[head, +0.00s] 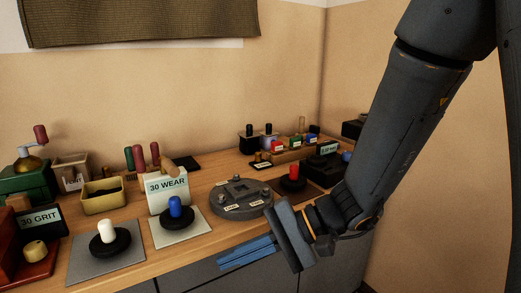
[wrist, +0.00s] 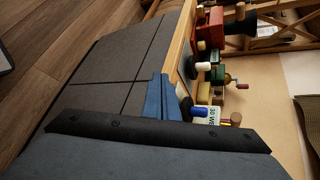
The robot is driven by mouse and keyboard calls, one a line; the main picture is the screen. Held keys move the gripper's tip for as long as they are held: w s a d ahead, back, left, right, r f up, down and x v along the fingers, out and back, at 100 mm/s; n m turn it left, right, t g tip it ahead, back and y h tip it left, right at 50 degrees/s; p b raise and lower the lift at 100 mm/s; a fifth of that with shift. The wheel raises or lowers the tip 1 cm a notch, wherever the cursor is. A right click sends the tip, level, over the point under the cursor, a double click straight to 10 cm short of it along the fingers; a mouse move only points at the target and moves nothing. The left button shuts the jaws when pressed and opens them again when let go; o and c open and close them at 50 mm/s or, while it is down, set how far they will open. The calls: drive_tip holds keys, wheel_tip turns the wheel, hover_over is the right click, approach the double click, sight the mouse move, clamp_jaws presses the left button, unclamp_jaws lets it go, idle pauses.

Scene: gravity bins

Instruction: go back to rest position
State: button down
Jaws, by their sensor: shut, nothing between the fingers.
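My gripper (head: 222,264) hangs in front of the counter's front edge in the head view, low and right of centre. Its blue fingers are together with nothing visible between them. In the wrist view the fingers (wrist: 160,80) also lie close together, in front of the grey cabinet fronts. My dark arm comes down from the upper right of the head view.
The wooden counter (head: 205,178) holds a white-knobbed weight (head: 109,238), a blue-knobbed weight (head: 177,212), a round grey base (head: 240,198) and a red-knobbed weight (head: 291,179). A 30 WEAR bin (head: 167,186) and 30 GRIT bin (head: 40,219) stand left. Floor (wrist: 70,40) is clear.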

drive_tip(key=s+d+f+n+g+h, duration=0.1)
drive_tip(key=s+d+f+h, duration=0.25)
drive_tip(key=d, duration=0.25)
drive_tip(key=s+d+f+n+g+h, duration=0.1)
drive_tip(key=s+d+f+h, duration=0.2)
drive_tip(key=d, duration=0.4)
drive_tip(key=w+d+n+t+h, duration=0.1)
drive_tip(key=w+d+h, duration=0.1)
drive_tip(key=d, duration=0.4)
drive_tip(key=w+d+t+h, duration=0.1)
drive_tip(key=w+d+h, duration=0.1)
drive_tip(key=d+h, duration=0.2)
drive_tip(key=shift+w+d+f+n+t, duration=0.35)
drive_tip(key=shift+d+f+n+t, duration=0.05)
drive_tip(key=shift+d, duration=0.6)
